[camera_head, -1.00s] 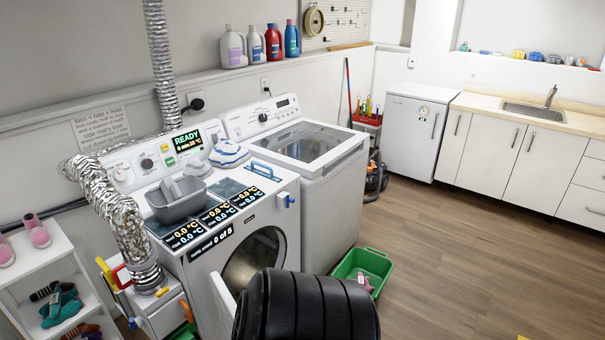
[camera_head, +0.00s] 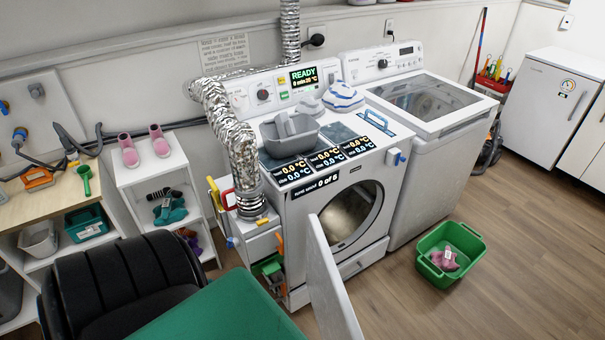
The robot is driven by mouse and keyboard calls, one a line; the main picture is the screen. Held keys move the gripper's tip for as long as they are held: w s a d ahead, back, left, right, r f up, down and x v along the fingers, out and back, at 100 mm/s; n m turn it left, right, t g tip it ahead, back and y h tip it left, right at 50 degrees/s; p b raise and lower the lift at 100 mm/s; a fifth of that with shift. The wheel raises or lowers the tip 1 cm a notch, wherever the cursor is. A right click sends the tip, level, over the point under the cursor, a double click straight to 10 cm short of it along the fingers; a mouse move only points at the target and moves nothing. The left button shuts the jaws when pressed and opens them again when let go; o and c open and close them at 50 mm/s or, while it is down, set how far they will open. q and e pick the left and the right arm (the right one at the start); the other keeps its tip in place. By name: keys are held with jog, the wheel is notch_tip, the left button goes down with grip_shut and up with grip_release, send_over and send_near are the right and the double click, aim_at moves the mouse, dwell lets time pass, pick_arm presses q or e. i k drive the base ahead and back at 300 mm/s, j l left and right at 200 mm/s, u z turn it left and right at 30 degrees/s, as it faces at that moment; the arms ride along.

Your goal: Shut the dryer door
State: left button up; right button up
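The white dryer (camera_head: 385,195) stands against the wall under a silver foil duct. Its round porthole (camera_head: 350,217) is uncovered and the inside shows. The dryer door (camera_head: 333,285) stands wide open, swung out toward me from the left side of the porthole. I see it nearly edge-on as a white panel, and its lower end is cut off by the bottom of the picture. Neither of my grippers is in view.
A green basket (camera_head: 432,272) with a pink item sits on the floor right of the dryer. A white top-loading washer (camera_head: 440,140) stands beside it. A black ribbed shape (camera_head: 115,290) and a green surface (camera_head: 215,310) fill the lower left foreground. Floor at right is clear.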

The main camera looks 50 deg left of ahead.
aim_at(335, 319)
jog(key=j+u, duration=0.15)
jog(key=u, duration=1.05)
